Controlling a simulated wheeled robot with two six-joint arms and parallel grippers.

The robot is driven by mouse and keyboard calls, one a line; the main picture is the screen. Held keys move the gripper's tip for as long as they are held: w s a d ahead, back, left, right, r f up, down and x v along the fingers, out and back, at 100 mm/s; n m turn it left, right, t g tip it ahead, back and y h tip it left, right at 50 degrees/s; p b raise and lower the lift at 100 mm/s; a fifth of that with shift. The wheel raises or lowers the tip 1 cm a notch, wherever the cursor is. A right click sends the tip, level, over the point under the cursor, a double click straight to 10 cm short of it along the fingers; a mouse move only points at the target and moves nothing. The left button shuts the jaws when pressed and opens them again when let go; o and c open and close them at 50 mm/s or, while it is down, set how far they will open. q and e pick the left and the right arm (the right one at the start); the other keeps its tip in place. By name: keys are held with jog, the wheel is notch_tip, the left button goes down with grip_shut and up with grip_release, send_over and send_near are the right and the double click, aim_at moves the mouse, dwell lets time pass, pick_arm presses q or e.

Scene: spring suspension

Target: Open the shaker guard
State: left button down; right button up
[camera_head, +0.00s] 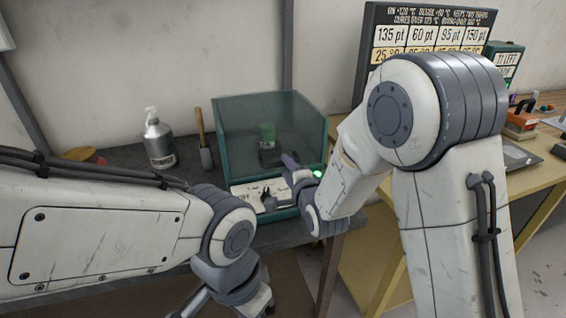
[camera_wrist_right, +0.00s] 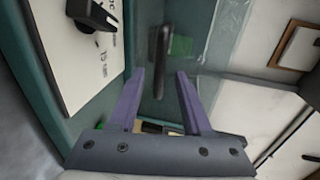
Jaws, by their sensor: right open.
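The shaker guard (camera_head: 306,112) is a clear, teal-tinted box on the grey bench, in the middle of the head view. It looks closed. A green container (camera_head: 267,132) shows through it. The guard's clear panel (camera_wrist_right: 215,50) also shows in the right wrist view, with a dark upright bar (camera_wrist_right: 163,45) that looks like a handle. My right gripper (camera_head: 288,160) is at the guard's front. Its purple fingers (camera_wrist_right: 160,74) are open, with the bar just beyond their tips; contact cannot be told. My left gripper is at the bottom edge, mostly cut off.
A white front panel with a dark knob (camera_wrist_right: 92,14) is beside the right gripper. A grey bottle (camera_head: 159,145) and a wooden-handled tool (camera_head: 203,140) stand left of the guard. A sign board (camera_head: 425,22) and a yellow table (camera_head: 540,165) are at the right.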

aim_at(284, 165)
jog(key=shift+x, duration=2.1)
grip_shut()
